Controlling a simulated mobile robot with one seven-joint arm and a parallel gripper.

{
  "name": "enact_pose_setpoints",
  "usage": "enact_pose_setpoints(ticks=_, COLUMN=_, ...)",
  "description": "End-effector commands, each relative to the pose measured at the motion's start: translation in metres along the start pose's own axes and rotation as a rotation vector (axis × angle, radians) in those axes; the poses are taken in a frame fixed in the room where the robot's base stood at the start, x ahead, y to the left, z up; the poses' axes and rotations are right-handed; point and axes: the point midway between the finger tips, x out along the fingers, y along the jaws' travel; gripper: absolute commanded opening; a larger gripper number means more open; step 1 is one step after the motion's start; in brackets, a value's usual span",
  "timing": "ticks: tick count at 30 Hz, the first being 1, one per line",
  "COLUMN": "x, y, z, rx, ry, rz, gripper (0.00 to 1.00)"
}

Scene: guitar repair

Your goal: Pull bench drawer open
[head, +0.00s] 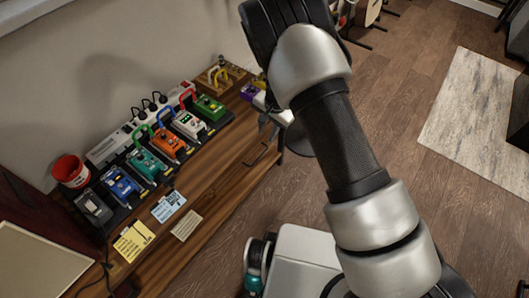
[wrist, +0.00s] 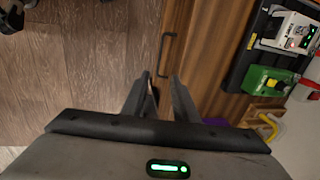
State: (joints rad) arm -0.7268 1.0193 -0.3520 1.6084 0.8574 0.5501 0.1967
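The wooden bench (head: 222,170) runs along the wall in the head view. A dark bar handle (wrist: 166,55) stands on its wooden front, ahead of my gripper in the wrist view. The handle also shows at the bench's front edge in the head view (head: 262,156). My gripper (wrist: 161,78) is open and empty, its two fingers apart. The handle lies beyond the fingertips, roughly in line with the gap; I see no contact. In the head view my arm hides part of the gripper. The drawer's seams are not clear, and it looks flush with the front.
A black pedalboard (head: 133,194) with several coloured pedals stands on the bench, with a green pedal (head: 208,108) nearest the handle. A red cup (head: 70,171) and paper notes (head: 169,206) are also there. Bare wood floor (head: 425,100) lies in front.

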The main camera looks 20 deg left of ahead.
Motion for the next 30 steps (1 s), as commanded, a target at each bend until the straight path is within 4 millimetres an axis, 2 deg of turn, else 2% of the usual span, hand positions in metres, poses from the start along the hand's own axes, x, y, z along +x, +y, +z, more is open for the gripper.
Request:
enact_pose_setpoints(ticks=1, x=0.014, y=0.002, z=0.001, rx=0.0, ry=-0.002, rz=0.003, gripper=0.26)
enact_pose_setpoints(ticks=12, x=0.096, y=0.002, z=0.0, rx=-0.003, ry=0.0, rz=0.003, gripper=0.26)
enact_pose_setpoints(ticks=18, x=0.131, y=0.001, z=0.0, rx=-0.002, ry=-0.001, rz=0.001, gripper=0.26)
enact_pose_setpoints(ticks=24, x=0.148, y=0.001, z=0.001, rx=-0.001, ry=-0.001, rz=0.001, gripper=0.26)
enact_pose_setpoints(ticks=30, x=0.15, y=0.001, z=0.0, rx=-0.001, ry=-0.001, rz=0.0, gripper=0.26)
